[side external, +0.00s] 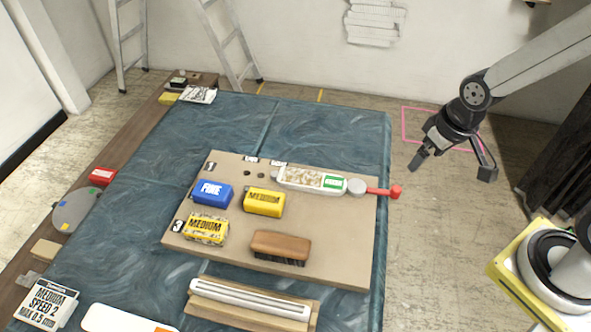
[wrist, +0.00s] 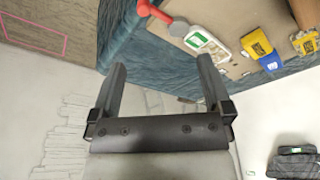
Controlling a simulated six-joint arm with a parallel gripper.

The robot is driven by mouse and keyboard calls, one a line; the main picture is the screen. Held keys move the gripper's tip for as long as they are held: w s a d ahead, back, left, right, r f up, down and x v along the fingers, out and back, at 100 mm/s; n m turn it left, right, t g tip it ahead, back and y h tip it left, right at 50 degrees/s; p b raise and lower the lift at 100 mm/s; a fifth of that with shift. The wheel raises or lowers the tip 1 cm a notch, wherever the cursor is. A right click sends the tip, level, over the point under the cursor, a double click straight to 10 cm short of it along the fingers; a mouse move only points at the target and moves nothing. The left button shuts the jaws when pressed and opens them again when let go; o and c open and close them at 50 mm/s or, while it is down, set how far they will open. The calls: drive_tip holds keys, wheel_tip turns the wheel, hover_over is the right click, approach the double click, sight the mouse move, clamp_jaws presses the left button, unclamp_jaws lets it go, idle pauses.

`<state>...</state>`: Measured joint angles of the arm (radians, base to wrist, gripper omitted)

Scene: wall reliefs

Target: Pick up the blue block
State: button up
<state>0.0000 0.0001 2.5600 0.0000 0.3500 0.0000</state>
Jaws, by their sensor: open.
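The blue block (side external: 212,193), marked "FINE", lies on a tan board (side external: 335,260) on the blue-covered table, left of a yellow block (side external: 264,203) marked "MEDIUM". In the wrist view the blue block (wrist: 271,63) is near the right edge, beyond the fingers. My gripper (side external: 452,166) is open and empty. It hangs in the air off the right side of the table, well apart from the blue block. In the wrist view my gripper (wrist: 161,66) shows its two fingers spread with nothing between them.
A patterned "MEDIUM" block (side external: 206,229), a wooden brush (side external: 280,247) and a white tool (side external: 310,180) with a red end (side external: 395,192) share the board. A white rod (side external: 250,299) lies on a wooden holder in front. The table's far part (side external: 325,130) is clear.

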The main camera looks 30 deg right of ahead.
drive_tip(key=w+a+n, duration=0.2)
drive_tip(key=w+a, duration=0.4)
drive_tip(key=w, duration=0.5)
drive_tip(key=n+y, duration=0.3)
drive_tip(key=n, duration=0.4)
hover_over(216, 190)
drive_tip(key=s+d, duration=0.2)
drive_tip(key=shift+t, duration=0.3)
wheel_tip(216, 190, down, 12)
drive_tip(key=shift+d+r, duration=0.1)
drive_tip(key=shift+a, duration=0.3)
drive_tip(key=shift+f, duration=0.25)
drive_tip(key=shift+x, duration=1.2)
